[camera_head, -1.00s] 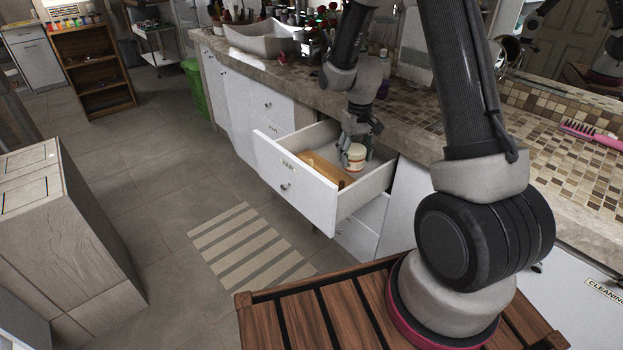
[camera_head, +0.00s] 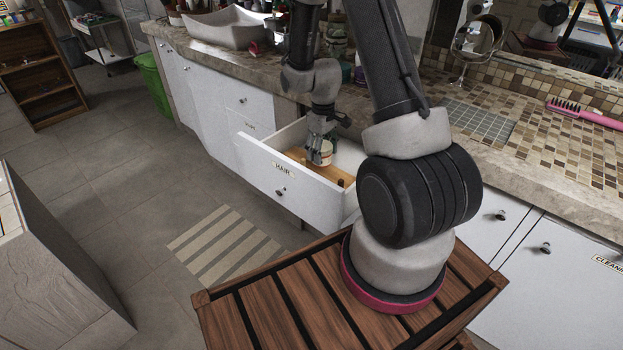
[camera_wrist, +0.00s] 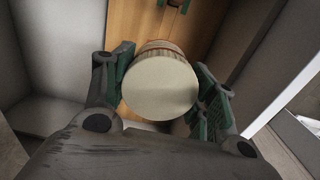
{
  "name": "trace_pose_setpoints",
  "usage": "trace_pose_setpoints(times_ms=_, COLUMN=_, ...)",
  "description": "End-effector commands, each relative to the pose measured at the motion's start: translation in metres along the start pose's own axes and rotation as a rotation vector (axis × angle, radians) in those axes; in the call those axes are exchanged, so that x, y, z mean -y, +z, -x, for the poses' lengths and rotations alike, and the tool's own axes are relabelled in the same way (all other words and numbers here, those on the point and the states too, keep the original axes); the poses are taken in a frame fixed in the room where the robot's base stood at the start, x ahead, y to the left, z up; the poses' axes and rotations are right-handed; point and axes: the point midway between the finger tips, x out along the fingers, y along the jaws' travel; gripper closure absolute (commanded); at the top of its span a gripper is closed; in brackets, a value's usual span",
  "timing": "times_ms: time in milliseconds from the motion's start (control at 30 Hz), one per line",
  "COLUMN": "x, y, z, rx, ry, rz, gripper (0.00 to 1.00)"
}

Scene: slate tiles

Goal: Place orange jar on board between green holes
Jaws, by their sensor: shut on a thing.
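The jar (camera_head: 325,155) has a pale round lid and a brownish side, seen closer in the wrist view (camera_wrist: 160,88). My gripper (camera_head: 320,152) is shut on it, with a green-padded finger on each side in the wrist view (camera_wrist: 162,92). The orange-tan wooden board (camera_head: 344,177) lies inside the open drawer and runs beneath the jar in the wrist view (camera_wrist: 124,20). I cannot tell whether the jar touches the board. A green part (camera_wrist: 178,4) shows on the board at the top edge of the wrist view; any other green hole is hidden or too small to tell.
The white drawer (camera_head: 265,168), labelled HAIR, stands open, its walls close around my gripper. Above is the stone counter (camera_head: 225,62) with a white basin (camera_head: 228,28), bottles and a pink comb (camera_head: 585,113). The tiled floor around the striped mat (camera_head: 225,245) is clear.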

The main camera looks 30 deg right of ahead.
Motion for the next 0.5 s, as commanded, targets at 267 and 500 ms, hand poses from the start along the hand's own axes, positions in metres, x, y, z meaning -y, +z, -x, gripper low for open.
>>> trace_pose_setpoints(times_ms=267, x=0.000, y=0.001, z=-0.047, rx=0.003, ry=-0.001, rz=0.001, gripper=0.70)
trace_pose_setpoints(times_ms=500, x=0.001, y=0.001, z=-0.074, rx=0.003, ry=-0.002, rz=0.000, gripper=0.70)
